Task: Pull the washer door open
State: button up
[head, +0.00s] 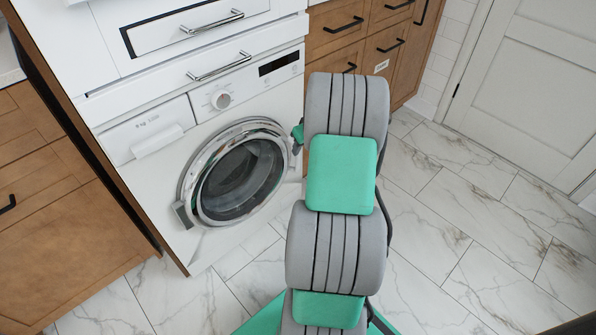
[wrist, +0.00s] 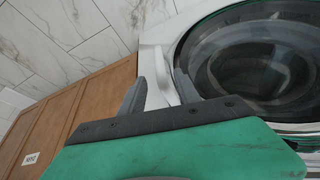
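My gripper (head: 296,148) is at the door's right edge, mostly hidden behind my arm in the head view. In the wrist view, my gripper (wrist: 160,84) has its two fingers apart, with white surface showing between them. One finger is beside the rim of the door (wrist: 262,65). I cannot tell whether the fingers touch it or straddle a handle.
Wooden cabinets with black handles (head: 345,45) stand right of the washer, and another wooden cabinet (head: 40,190) stands left. A white drawer front with a metal handle (head: 212,22) is above. A white room door (head: 530,90) is at the far right. The marble-tiled floor (head: 450,200) is clear.

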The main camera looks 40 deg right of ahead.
jog(key=b+x, duration=0.2)
jog(key=x, duration=0.5)
jog(key=shift+w+f, duration=0.15)
jog(key=shift+c, duration=0.2)
grip_shut()
dwell(1.0)
